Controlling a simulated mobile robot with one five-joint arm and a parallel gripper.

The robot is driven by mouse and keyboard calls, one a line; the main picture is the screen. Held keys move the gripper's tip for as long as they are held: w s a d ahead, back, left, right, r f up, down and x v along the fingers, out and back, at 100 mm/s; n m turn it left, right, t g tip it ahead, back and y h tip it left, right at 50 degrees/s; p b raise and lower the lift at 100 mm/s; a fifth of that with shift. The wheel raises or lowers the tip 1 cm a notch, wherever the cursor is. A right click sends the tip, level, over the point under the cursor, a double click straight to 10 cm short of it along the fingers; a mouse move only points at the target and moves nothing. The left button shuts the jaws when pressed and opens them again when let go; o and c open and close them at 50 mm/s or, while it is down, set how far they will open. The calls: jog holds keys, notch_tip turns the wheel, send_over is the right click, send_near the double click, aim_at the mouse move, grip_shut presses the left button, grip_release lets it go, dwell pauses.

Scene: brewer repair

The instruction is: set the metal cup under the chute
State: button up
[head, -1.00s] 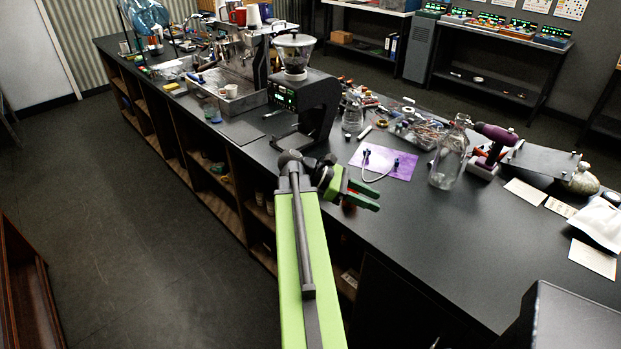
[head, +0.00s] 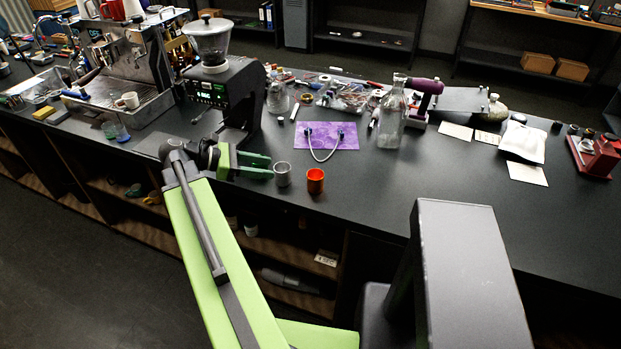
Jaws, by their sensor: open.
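The metal cup (head: 283,174) is a small silvery cup standing upright near the front edge of the counter. My gripper (head: 270,167) has green fingers and is open, just left of the cup, its tips pointing at it. I cannot tell whether the tips touch the cup. The black grinder (head: 222,88) with a clear hopper stands behind and left of my gripper. Its chute is not clearly seen; my arm hides part of the area in front of its base.
A purple mat (head: 345,141) with a bent hose lies behind the cups. A glass bottle (head: 390,117) and a purple drill (head: 424,90) stand to the right. An espresso machine (head: 130,75) is at the left. The counter (head: 420,170) right of the orange cup is clear.

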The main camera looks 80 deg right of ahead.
aim_at(316, 175)
jog(key=shift+o, duration=2.5)
jog(key=b+x, duration=0.2)
jog(key=x, duration=0.3)
jog(key=b+x, duration=0.2)
jog(key=x, duration=0.4)
jog(key=shift+s+f+b, duration=0.15)
jog(key=shift+f+b, duration=0.2)
jog(key=shift+s+d, duration=0.15)
jog(key=shift+s, duration=0.05)
jog(key=b+x, duration=0.2)
jog(key=x, duration=0.3)
jog(key=shift+d+f, duration=0.1)
jog(key=shift+f, duration=0.1)
jog(key=shift+r, duration=0.1)
